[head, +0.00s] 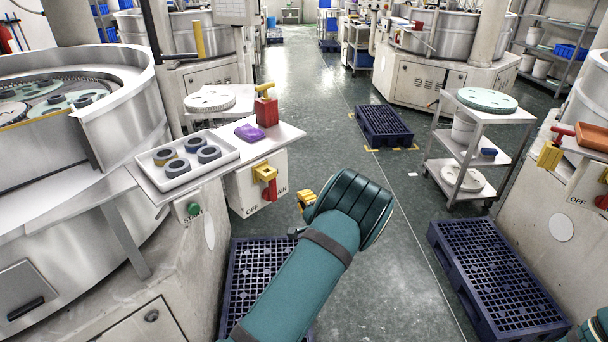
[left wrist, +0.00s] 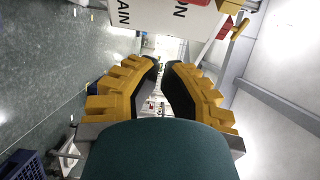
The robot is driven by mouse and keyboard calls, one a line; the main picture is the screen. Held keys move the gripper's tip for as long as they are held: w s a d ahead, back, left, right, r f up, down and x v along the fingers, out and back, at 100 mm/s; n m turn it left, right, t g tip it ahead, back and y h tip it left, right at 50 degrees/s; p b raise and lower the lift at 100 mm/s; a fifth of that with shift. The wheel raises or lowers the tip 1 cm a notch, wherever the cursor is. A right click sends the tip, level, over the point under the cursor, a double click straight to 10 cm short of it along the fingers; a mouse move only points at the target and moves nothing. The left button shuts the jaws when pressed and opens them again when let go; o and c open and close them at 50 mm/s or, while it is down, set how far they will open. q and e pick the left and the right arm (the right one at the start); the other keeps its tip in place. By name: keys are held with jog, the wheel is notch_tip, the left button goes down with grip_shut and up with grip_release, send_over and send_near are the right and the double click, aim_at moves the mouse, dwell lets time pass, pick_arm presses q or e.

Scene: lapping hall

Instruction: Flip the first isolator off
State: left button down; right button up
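The isolator on the left machine has a yellow body (head: 264,172) and a red handle (head: 269,190) pointing down, on a white box (head: 243,190). My right gripper is out of view.
A shelf with a white tray (head: 172,182) of rings, a purple cloth (head: 249,132) and a red block with yellow top (head: 266,110) sits above the box. Dark pallets (head: 250,262) (head: 500,280) lie low on both sides.

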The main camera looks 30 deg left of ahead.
aim_at(269, 188)
pick_arm(q)
jog(key=shift+w+d+r, duration=0.15)
jog(key=shift+w+r, duration=0.2)
jog(key=shift+r, duration=0.05)
jog(key=shift+s, duration=0.1)
jog(key=b+x, duration=0.1)
jog(key=x, duration=0.8)
jog(key=shift+w+a, duration=0.2)
jog(key=shift+a, duration=0.15)
jog(key=shift+s+a, duration=0.15)
jog(key=shift+a, duration=0.05)
jog(key=shift+s+a+r, duration=0.1)
jog(key=shift+s+a, duration=0.15)
jog(key=shift+s, duration=0.55)
jog(key=shift+s+a+r, duration=0.1)
jog(key=shift+s+a, duration=0.15)
jog(key=shift+s, duration=0.6)
